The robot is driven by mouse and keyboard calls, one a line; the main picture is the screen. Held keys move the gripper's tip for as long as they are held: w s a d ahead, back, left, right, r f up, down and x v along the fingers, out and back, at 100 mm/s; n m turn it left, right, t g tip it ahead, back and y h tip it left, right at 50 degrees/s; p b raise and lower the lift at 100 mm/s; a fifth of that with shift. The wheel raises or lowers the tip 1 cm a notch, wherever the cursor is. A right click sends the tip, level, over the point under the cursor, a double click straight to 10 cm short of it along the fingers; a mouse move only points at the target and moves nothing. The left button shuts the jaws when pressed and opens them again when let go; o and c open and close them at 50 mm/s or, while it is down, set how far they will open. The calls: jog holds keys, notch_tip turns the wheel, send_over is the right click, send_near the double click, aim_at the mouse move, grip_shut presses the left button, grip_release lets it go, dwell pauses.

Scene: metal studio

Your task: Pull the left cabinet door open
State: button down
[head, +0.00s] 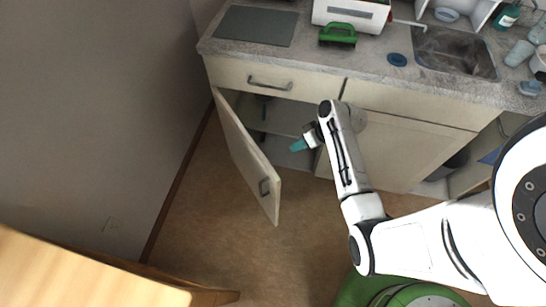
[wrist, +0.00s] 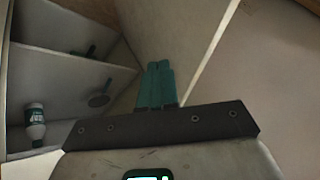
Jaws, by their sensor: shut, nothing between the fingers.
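Inside the cabinet are shelves (wrist: 75,75), a white bottle (wrist: 34,122) and a dark pan-like item (wrist: 101,95). A wooden table (head: 80,275) is at the lower left. Floor in front is clear.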

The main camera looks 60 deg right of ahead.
jog(key=w+a+f+p, duration=0.1)
jog(key=w+a+f, duration=0.4)
jog(key=f, duration=0.3)
jog(key=shift+w+a, duration=0.4)
jog(key=shift+w, duration=0.1)
jog(key=shift+a, duration=0.1)
